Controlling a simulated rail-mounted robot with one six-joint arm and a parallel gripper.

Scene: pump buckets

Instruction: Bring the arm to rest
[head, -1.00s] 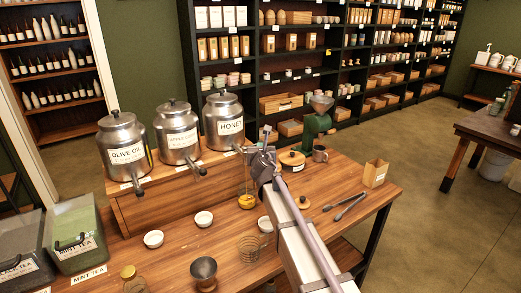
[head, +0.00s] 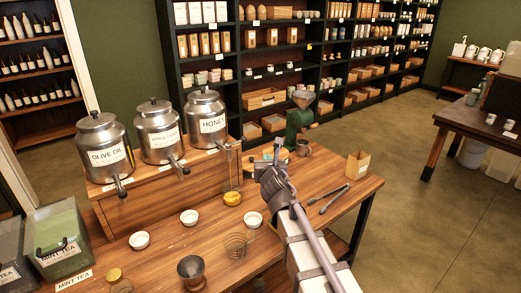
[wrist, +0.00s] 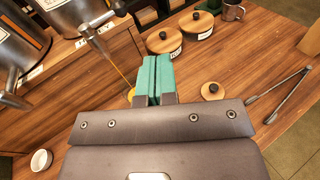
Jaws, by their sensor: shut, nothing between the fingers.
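My gripper (head: 270,163) is raised over the right part of the wooden table (head: 175,258), empty, its teal fingers (wrist: 152,80) pressed together in the wrist view. Left of it in the head view stands the steel honey dispenser (head: 208,122), on a wooden riser. A clear glass with golden honey (head: 232,198) stands below its spout. In the wrist view a thin golden stream (wrist: 122,76) runs down from the spout, and my fingers partly hide the honey below. My gripper looks apart from the dispenser and the glass.
Olive oil (head: 108,157) and apple cider (head: 161,139) dispensers stand further left. Lidded jars (wrist: 163,42) stand beyond my fingers.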

